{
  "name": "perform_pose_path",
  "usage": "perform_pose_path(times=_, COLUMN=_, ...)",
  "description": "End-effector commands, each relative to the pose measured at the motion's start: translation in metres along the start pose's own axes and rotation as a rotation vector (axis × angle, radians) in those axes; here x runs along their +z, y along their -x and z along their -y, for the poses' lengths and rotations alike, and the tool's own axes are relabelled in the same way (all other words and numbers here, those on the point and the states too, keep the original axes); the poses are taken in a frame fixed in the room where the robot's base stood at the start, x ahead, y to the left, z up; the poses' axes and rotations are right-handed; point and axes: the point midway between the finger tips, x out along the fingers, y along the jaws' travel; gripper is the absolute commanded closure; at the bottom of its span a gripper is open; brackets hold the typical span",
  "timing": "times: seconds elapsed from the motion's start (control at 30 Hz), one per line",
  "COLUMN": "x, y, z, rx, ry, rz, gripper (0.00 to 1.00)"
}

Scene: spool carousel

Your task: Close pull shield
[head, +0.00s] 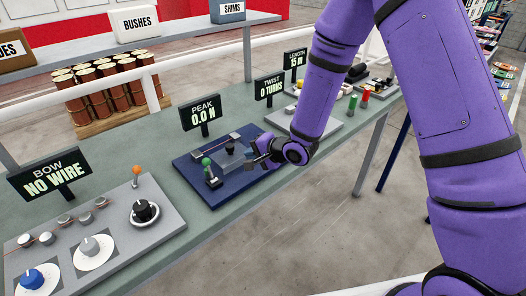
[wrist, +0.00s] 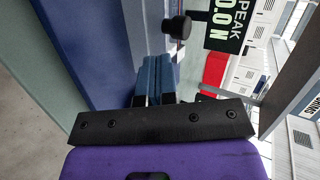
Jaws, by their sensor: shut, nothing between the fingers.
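The pull station is a dark blue board (head: 192,180) on the bench, with a grey rail, a dark block and a green-knobbed lever (head: 207,164) on it. Its sign, PEAK 0.0 N (head: 203,114), stands behind it. My gripper (head: 257,155) is low over the board's right part, shut and empty. In the wrist view its blue fingertips (wrist: 157,72) are together beside a grey panel (wrist: 146,28). A black round knob (wrist: 177,27) sits just beyond the fingertips. I cannot tell which part is the shield or whether it is open; my gripper and arm hide part of the board.
Left on the bench is a grey panel (head: 105,247) with dials and an orange-tipped lever, under the BOW sign (head: 50,175). To the right is another grey plate (head: 325,128) behind my arm, near the TWIST sign (head: 270,87). The bench's front strip is clear.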

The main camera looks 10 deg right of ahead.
Motion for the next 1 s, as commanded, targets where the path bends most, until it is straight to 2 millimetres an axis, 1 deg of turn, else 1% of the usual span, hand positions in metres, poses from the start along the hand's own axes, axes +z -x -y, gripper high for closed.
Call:
perform_pose_path(times=0.03, x=0.001, y=-0.01, z=-0.001, rx=0.001, ry=0.002, rz=0.003, gripper=1.0)
perform_pose_path(times=0.07, x=0.001, y=-0.015, z=0.0, rx=0.001, ry=0.003, rz=0.003, gripper=1.0)
perform_pose_path(times=0.1, x=0.001, y=-0.02, z=0.005, rx=-0.002, ry=0.005, rz=0.002, gripper=1.0)
perform_pose_path(times=0.3, x=0.0, y=-0.039, z=0.016, rx=0.0, ry=0.002, rz=0.001, gripper=1.0)
perform_pose_path(times=0.5, x=0.0, y=-0.045, z=0.02, rx=0.0, ry=0.002, rz=0.0, gripper=1.0)
perform_pose_path(times=0.83, x=-0.001, y=-0.047, z=0.021, rx=0.0, ry=0.001, rz=0.0, gripper=1.0)
perform_pose_path(times=0.93, x=-0.004, y=-0.056, z=0.026, rx=-0.001, ry=0.001, rz=-0.001, gripper=1.0)
perform_pose_path(times=1.0, x=-0.008, y=-0.069, z=0.033, rx=-0.002, ry=0.001, rz=-0.001, gripper=1.0)
